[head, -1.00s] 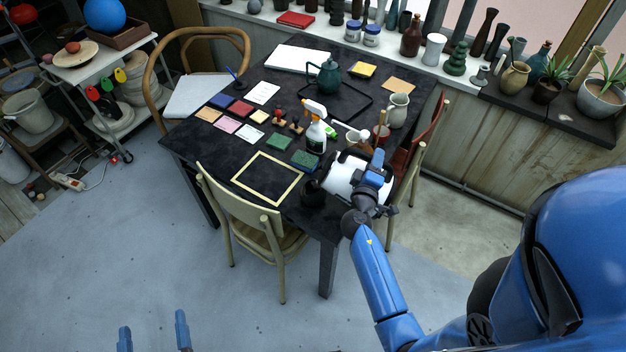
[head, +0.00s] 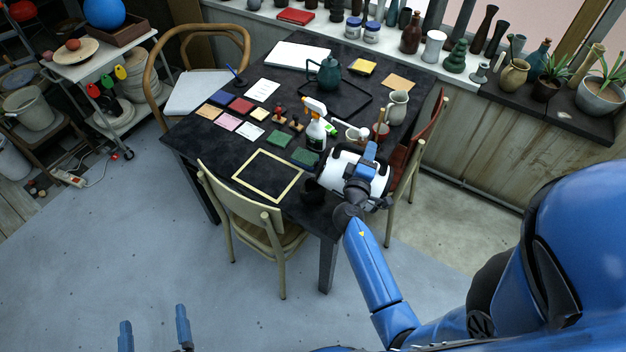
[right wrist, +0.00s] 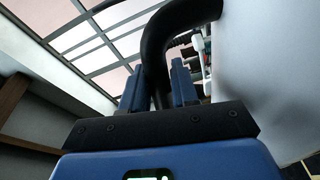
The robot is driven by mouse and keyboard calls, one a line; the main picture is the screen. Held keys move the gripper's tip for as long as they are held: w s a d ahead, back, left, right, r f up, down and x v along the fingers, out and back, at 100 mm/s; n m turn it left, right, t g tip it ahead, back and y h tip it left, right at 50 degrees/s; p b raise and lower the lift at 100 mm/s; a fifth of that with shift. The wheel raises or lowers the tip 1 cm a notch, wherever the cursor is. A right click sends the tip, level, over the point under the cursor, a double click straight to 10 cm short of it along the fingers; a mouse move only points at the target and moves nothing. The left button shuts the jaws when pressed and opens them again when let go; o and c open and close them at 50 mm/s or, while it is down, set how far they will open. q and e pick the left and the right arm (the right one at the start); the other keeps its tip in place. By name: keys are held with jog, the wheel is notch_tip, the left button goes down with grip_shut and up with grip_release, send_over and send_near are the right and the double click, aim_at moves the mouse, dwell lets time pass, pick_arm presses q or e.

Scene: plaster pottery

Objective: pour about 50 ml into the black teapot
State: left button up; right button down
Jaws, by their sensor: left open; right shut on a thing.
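My right gripper (head: 369,157) is shut on the black handle of a white kettle (head: 343,163). The right wrist view shows the curved black handle (right wrist: 156,45) between the blue fingers, with the white body (right wrist: 262,65) beside it. The kettle is over the table's near right corner and looks tilted. A black vessel (head: 313,192), likely the black teapot, stands just left of and below it, partly hidden. I cannot see any stream or the spout clearly. My left gripper (head: 154,329) is open and empty, low over the floor.
A spray bottle (head: 315,130), a small white pan (head: 355,133) and a pale jug (head: 397,107) stand behind the kettle. An empty wooden frame (head: 268,177) lies to its left. Chairs stand close to the table (head: 215,158), one at its front (head: 240,210).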

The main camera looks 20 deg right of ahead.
aim_at(361, 149)
jog(key=shift+w+a+r+n+p, duration=0.55)
jog(key=shift+w+a+r, duration=0.25)
jog(key=shift+a+r, duration=0.1)
dwell(0.4)
jog(key=shift+s+d, duration=0.15)
dwell(0.3)
jog(key=shift+r, duration=0.1)
dwell(1.9)
